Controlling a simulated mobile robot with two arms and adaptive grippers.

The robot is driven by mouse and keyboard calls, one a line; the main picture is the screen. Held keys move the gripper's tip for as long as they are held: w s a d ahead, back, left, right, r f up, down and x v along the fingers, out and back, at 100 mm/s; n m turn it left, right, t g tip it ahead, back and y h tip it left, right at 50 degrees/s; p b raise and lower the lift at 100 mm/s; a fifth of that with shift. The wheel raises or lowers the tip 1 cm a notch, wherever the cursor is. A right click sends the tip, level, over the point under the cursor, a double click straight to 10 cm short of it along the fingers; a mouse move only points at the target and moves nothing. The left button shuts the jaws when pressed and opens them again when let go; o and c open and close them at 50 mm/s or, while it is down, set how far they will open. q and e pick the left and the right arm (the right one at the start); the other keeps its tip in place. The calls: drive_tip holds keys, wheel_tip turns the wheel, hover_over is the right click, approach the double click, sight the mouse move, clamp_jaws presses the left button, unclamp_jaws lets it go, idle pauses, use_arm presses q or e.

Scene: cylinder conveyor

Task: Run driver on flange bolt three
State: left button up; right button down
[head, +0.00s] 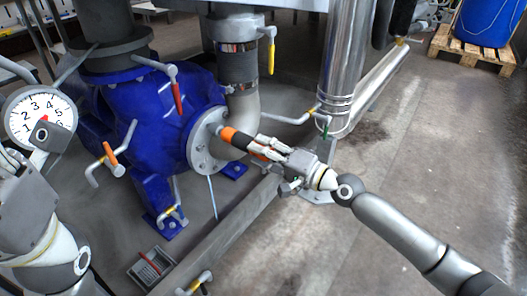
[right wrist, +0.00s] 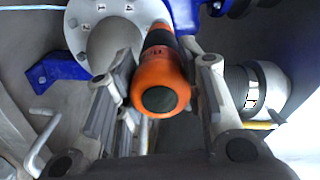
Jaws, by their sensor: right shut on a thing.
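The driver (head: 237,138), orange and black, is in my right gripper (head: 262,147) at the pump flange. My right gripper is shut on its body. In the right wrist view, the driver's round orange end (right wrist: 160,80) sits between the two fingers and points away toward the flange (right wrist: 88,20). The grey round flange (head: 203,150) is on the blue pump (head: 140,110). The driver's tip reaches the flange's upper right rim; I cannot tell whether it sits on a bolt. Small labels show on the flange, but bolt three is not readable. My left arm is at the left edge; its fingers are not clear.
Valve handles stick out around the pump. The silver column (head: 343,70) stands to the right.

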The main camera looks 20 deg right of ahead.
drive_tip(key=shift+w+a+r, duration=0.15)
drive_tip(key=shift+w+a, duration=0.05)
drive_tip(key=shift+w, duration=0.15)
idle(0.3)
drive_tip(key=shift+w+a, duration=0.1)
drive_tip(key=shift+a, duration=0.05)
idle(0.5)
idle(0.5)
drive_tip(key=shift+w, duration=0.1)
idle(0.6)
drive_tip(key=shift+w+a, duration=0.15)
drive_tip(key=shift+w, duration=0.05)
idle(0.6)
idle(0.9)
drive_tip(key=shift+s, duration=0.1)
